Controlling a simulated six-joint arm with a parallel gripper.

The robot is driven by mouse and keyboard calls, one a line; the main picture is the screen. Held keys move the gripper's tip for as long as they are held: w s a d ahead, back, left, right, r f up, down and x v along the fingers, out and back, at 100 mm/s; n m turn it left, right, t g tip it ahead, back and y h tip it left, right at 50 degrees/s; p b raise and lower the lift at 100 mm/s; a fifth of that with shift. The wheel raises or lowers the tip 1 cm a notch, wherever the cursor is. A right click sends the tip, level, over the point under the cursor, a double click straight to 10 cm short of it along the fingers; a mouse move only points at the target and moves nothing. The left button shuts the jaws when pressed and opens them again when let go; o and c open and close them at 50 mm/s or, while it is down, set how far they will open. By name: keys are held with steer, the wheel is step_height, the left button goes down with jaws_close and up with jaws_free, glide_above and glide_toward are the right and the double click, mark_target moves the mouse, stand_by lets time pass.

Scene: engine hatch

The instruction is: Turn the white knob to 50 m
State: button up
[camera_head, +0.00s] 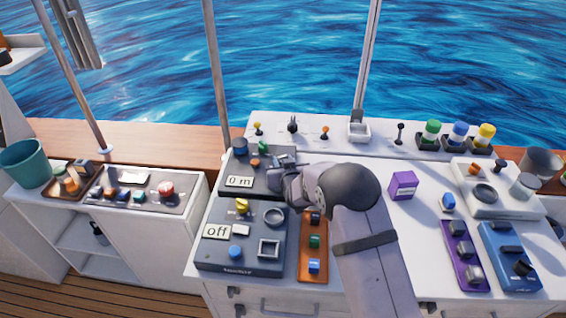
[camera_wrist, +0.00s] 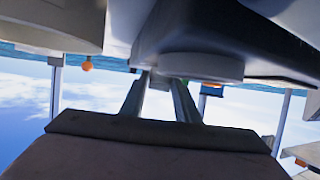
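The dark panel (camera_head: 236,170) at the back left of the console has a display (camera_head: 239,182) that reads "0 m". My gripper (camera_head: 284,175) is at the right side of this panel and hides part of it, and no white knob can be made out there. In the upside-down wrist view, a pale round piece (camera_wrist: 201,67) sits on a dark panel surface; it may be the white knob. My gripper's two fingers (camera_wrist: 158,78) are apart with a gap between them. Their tips reach up to the pale piece's left side; whether they touch it is unclear.
A second dark panel (camera_head: 238,255) with an "off" display lies in front. An orange panel (camera_head: 313,272) stands close beside my arm. A purple box (camera_head: 402,186) and a blue knob (camera_head: 448,201) are to the right. Small levers (camera_head: 325,131) stand along the back ledge.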

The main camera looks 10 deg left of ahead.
steer(key=o, duration=0.3)
steer(key=shift+r, duration=0.1)
steer(key=shift+b+v, duration=1.25)
steer(key=shift+v, duration=2.4)
